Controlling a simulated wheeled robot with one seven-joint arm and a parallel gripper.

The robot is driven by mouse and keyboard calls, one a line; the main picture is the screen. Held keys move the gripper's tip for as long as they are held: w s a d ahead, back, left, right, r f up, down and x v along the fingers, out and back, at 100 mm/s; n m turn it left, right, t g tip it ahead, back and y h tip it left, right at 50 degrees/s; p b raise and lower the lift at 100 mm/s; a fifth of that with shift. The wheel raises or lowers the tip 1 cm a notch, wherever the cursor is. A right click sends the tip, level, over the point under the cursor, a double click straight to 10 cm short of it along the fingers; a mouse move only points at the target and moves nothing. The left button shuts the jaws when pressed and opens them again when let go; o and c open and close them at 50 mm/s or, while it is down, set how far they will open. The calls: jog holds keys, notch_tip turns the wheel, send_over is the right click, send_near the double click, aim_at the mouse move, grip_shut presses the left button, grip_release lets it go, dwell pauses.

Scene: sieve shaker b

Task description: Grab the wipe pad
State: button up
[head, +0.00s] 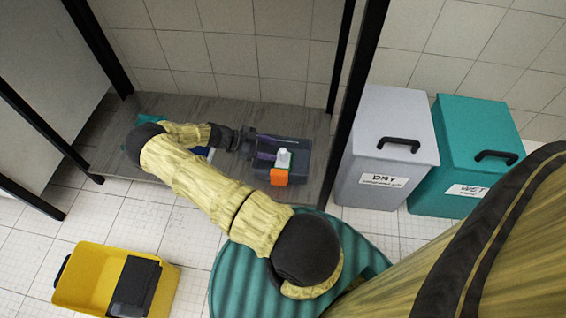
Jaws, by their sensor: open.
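My gripper (247,141) is open over the grey low shelf (215,112), at the left edge of a dark caddy (299,145). The caddy holds a pale bottle with a greenish top (283,158), and an orange piece (279,177) shows at its front. A purple strip (265,153) shows inside the caddy, close to my fingertips. I cannot tell for sure which thing is the wipe pad. A teal piece (150,122) and a blue-and-white piece (203,151) lie on the shelf, both partly hidden by my arm.
Black posts (352,110) frame the shelf. A grey bin labelled DRY (385,115) and a teal bin labelled WET (470,125) stand to the right. A yellow bucket (85,275) is on the tiled floor at lower left, with free floor around it.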

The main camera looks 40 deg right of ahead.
aim_at(287, 159)
jog(key=shift+x, duration=1.25)
jog(key=shift+b, duration=0.3)
jog(key=shift+s+d+f+b, duration=0.25)
jog(key=shift+f+b, duration=0.1)
jog(key=shift+b, duration=0.1)
jog(key=b+x, duration=0.3)
jog(key=x, duration=0.1)
jog(key=shift+w+d+f, duration=0.1)
jog(key=shift+f, duration=0.15)
jog(key=shift+r, duration=0.1)
jog(key=c, duration=1.1)
jog(key=shift+o, duration=0.2)
